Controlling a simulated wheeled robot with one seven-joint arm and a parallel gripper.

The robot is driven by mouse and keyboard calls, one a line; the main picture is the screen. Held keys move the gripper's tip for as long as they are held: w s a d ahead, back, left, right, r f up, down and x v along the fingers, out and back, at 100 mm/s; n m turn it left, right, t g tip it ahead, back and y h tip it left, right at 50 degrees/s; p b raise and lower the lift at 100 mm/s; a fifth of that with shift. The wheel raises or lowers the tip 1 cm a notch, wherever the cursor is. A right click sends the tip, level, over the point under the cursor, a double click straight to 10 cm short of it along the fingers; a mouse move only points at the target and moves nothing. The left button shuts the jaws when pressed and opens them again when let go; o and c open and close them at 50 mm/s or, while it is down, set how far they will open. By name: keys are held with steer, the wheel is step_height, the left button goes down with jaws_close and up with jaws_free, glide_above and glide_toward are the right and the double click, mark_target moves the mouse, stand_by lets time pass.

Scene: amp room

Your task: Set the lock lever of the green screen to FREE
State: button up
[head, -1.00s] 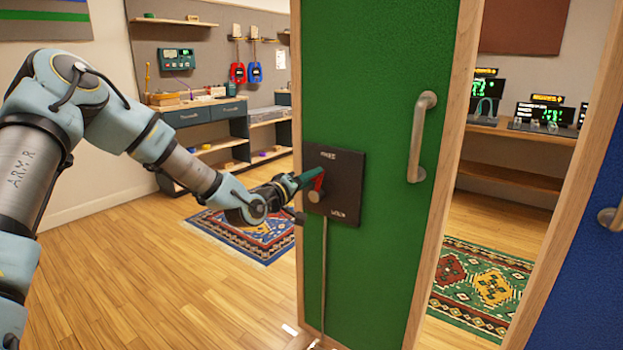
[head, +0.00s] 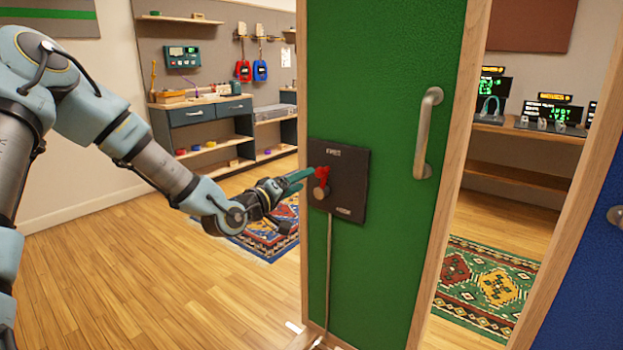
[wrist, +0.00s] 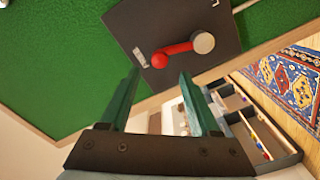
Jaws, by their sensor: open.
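The green screen (head: 390,80) stands upright in front of me with a dark lock plate (head: 345,200) on it. The red lock lever (head: 323,173) points up from its round grey pivot (head: 321,191) toward the upper label, which looks like FREE. In the wrist view the lever's red ball end (wrist: 160,61) is by a small pale label (wrist: 140,57). The lower label (head: 343,211) is too blurred to read here. My gripper (head: 308,174) is open, its green fingers left of the lever. In the wrist view the ball shows just beyond the fingertips (wrist: 159,73), apparently not held.
A metal handle (head: 427,133) sticks out from the screen, right of the plate. A blue screen (head: 580,270) stands at the right edge. A workbench (head: 205,110) is behind at the left. Wooden floor (head: 150,270) is open at the left.

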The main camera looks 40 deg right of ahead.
steer(key=shift+v, duration=2.1)
steer(key=shift+f, duration=0.1)
steer(key=w+a+f+m+y, duration=0.1)
steer(key=w+a+f+y, duration=0.1)
steer(key=a+f+y, duration=0.3)
steer(key=w+a+f+y, duration=0.2)
steer(key=w+a+f, duration=0.1)
steer(key=a, duration=0.5)
steer(key=a+f+y, duration=0.1)
steer(key=a+y, duration=0.6)
steer(key=a, duration=1)
steer(key=s+a+r+n+g+y, duration=0.1)
steer(key=s+a+r+n+y, duration=0.1)
steer(key=s+a, duration=0.45)
steer(key=s+a+r+n+g+y, duration=0.1)
steer(key=s+a+r+n+g, duration=0.15)
steer(key=a, duration=0.65)
step_height(320, 180, up, 13)
steer(key=s+p, duration=0.1)
steer(key=p, duration=1.2)
steer(key=shift+m, duration=0.35)
